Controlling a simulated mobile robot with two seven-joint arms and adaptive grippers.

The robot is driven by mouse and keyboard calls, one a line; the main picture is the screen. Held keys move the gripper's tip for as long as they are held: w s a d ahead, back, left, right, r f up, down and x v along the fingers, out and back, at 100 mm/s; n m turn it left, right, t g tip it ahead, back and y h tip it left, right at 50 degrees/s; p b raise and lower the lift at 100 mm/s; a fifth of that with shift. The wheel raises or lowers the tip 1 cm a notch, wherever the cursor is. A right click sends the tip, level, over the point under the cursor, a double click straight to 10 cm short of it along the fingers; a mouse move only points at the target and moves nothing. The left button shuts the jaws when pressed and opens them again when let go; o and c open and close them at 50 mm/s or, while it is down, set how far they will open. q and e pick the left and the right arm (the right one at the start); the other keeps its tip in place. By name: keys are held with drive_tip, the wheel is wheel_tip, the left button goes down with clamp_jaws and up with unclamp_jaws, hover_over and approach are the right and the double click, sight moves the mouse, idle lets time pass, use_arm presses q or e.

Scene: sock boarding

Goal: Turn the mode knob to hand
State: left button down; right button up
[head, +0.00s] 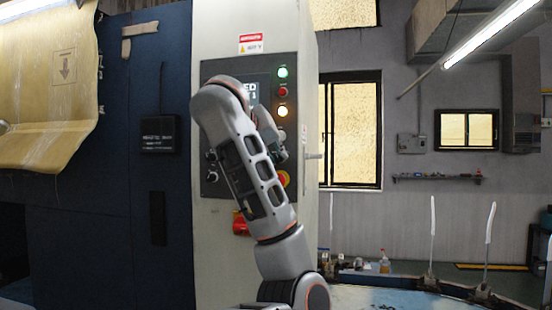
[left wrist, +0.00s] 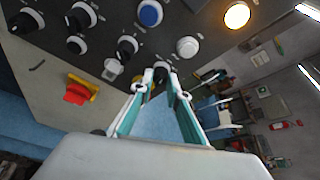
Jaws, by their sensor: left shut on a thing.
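The dark control panel (head: 262,84) is on the pale cabinet front in the head view, partly hidden behind my left arm. In the left wrist view, my left gripper (left wrist: 161,79) has its two fingertips close on either side of a small black knob with a pale ring (left wrist: 161,68). It is shut on this knob, whose label and pointer I cannot read. Other black selector knobs sit to its left, one of them close by (left wrist: 127,47). A white button (left wrist: 187,47) and a blue button (left wrist: 150,13) are nearby. My right gripper is not in view.
A red rotary switch on a yellow base (left wrist: 80,90) is at the left of the wrist view. A lit yellow lamp (left wrist: 237,15) is at upper right. In the head view, a red emergency button (head: 283,179) sits right of my arm. A round table (head: 375,297) stands at lower right.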

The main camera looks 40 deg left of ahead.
use_arm(q)
drive_tip(key=n+b, duration=0.1)
drive_tip(key=n+t+h+b, duration=0.1)
drive_tip(key=n, duration=0.1)
drive_tip(key=shift+s+a+f, duration=0.1)
drive_tip(key=shift+a+f, duration=0.05)
drive_tip(key=shift+f, duration=0.05)
drive_tip(key=shift+n+t+h+b, duration=0.3)
drive_tip(key=shift+n, duration=0.5)
drive_tip(key=shift+a+b, duration=0.1)
drive_tip(key=shift+b, duration=0.2)
drive_tip(key=shift+r+t, duration=0.1)
drive_tip(key=shift+t, duration=0.2)
drive_tip(key=c, duration=1.9)
unclamp_jaws()
drive_tip(key=shift+s, duration=0.1)
